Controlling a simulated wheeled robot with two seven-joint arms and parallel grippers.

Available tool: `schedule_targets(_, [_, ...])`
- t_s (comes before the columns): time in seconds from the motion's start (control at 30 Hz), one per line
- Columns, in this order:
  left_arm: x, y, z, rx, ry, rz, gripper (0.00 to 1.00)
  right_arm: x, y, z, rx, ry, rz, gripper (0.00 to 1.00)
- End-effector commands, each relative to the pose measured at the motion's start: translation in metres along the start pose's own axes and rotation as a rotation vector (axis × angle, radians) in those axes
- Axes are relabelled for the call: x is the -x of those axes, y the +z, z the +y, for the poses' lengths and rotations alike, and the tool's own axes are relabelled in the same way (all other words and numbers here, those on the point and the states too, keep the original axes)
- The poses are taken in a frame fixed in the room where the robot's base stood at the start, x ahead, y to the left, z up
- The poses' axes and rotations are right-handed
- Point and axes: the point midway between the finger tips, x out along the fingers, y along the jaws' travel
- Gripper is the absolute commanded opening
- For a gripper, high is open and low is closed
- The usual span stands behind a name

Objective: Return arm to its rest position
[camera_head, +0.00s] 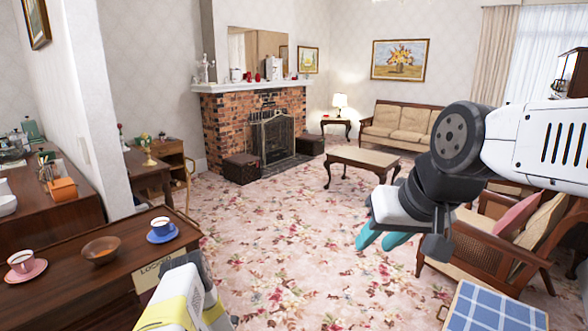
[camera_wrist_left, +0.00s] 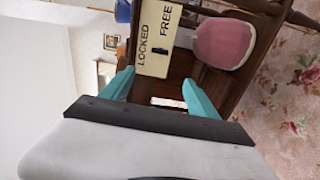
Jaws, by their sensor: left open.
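My left arm (camera_head: 185,300), white and yellow, comes in at the bottom of the head view beside the dark wooden counter; its fingers do not show there. In the left wrist view my left gripper (camera_wrist_left: 158,77) has its two teal fingers spread wide, with nothing held between them. Beyond the fingertips is a cream plate marked LOCKED and FREE (camera_wrist_left: 155,40); it also shows partly on the counter front in the head view (camera_head: 152,272). My right gripper (camera_head: 382,239) hangs over the carpet, teal fingers pointing down-left, apparently empty; its opening is unclear.
The counter (camera_head: 75,270) bears a pink cup and saucer (camera_head: 25,268), a brown bowl (camera_head: 101,249) and a blue cup and saucer (camera_head: 162,232). A cane armchair (camera_head: 505,240) stands beyond my right arm. A blue checked surface (camera_head: 492,308) is at lower right. Central carpet is clear.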

Motion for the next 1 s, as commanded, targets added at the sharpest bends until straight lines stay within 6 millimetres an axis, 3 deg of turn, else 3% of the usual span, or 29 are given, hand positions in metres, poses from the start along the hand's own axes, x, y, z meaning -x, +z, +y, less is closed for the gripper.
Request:
schedule_targets(0.37, [-0.026,0.029,0.034,-0.025,-0.045,-0.058,0.69,0.0,0.0,0.0,0.0,0.0,0.0,0.35])
schedule_targets(0.67, [-0.056,0.073,0.091,-0.079,-0.111,-0.161,0.69,0.0,0.0,0.0,0.0,0.0,0.0,0.35])
schedule_targets(0.77, [-0.065,0.093,0.123,-0.112,-0.138,-0.218,0.69,0.0,0.0,0.0,0.0,0.0,0.0,0.35])
schedule_targets(0.87, [-0.071,0.118,0.167,-0.162,-0.169,-0.297,0.69,0.0,0.0,0.0,0.0,0.0,0.0,0.35])
schedule_targets(1.0, [-0.066,0.15,0.242,-0.264,-0.211,-0.442,0.69,0.0,0.0,0.0,0.0,0.0,0.0,0.35])
